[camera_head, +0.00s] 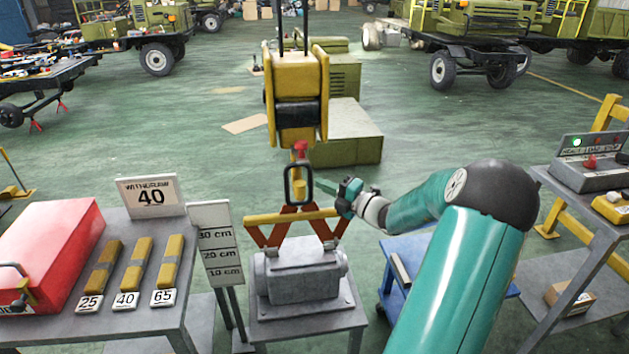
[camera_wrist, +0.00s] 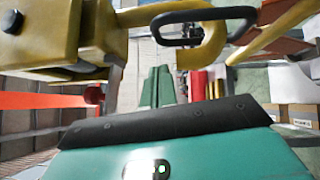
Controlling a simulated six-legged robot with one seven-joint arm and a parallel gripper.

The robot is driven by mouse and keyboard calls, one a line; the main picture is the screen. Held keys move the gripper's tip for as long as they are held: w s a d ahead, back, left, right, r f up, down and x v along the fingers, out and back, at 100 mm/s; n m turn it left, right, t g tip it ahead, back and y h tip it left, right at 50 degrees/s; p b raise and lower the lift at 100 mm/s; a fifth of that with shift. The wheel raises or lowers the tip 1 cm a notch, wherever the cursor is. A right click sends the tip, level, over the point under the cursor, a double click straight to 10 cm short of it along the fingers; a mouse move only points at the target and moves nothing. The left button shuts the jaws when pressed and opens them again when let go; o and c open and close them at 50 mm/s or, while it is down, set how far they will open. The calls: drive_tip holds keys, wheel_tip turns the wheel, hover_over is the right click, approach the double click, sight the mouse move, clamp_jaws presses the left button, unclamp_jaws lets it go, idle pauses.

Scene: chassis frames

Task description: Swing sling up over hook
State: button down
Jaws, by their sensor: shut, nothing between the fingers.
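The yellow hook (camera_head: 300,172) hangs below the yellow crane block (camera_head: 296,72). The sling's black link (camera_head: 287,186) stands upright around the hook's lower part in the head view. In the wrist view the hook (camera_wrist: 213,46) appears to pass through the black link (camera_wrist: 212,13); whether the link bears on it, I cannot tell. The sling's red legs (camera_head: 268,234) and yellow bar (camera_head: 262,218) are below, over a grey housing (camera_head: 300,277) on a stand. My gripper (camera_head: 318,184) is just right of the link, its teal fingers (camera_wrist: 158,88) together and empty.
A table with a red box (camera_head: 45,250) and several yellow bars stands at left, beside a height scale (camera_head: 215,245). A blue cart (camera_head: 400,265) stands under my arm. A control box (camera_head: 590,165) is on the right bench. Green floor behind is partly clear.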

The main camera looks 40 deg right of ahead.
drive_tip(key=shift+v, duration=2.75)
drive_tip(key=a+r+n+g+y, duration=0.15)
drive_tip(key=a+n+g, duration=0.45)
drive_tip(key=a+n, duration=0.7)
drive_tip(key=a+n+g+y, duration=0.3)
drive_tip(key=a+n+g, duration=0.55)
drive_tip(key=a, duration=0.85)
drive_tip(key=s+a+r+n+h, duration=0.2)
drive_tip(key=s+a+n, duration=0.1)
drive_tip(key=n, duration=0.6)
drive_tip(key=s+a+r+n+t+h, duration=0.1)
drive_tip(key=s+a+n+h, duration=0.2)
drive_tip(key=s+n, duration=0.3)
drive_tip(key=s+a+r+n+h, duration=0.2)
drive_tip(key=s+a+n+h, duration=0.1)
drive_tip(key=n, duration=1.1)
drive_tip(key=shift+s+a+r, duration=0.35)
drive_tip(key=shift+s+a, duration=0.5)
drive_tip(key=shift+s, duration=0.25)
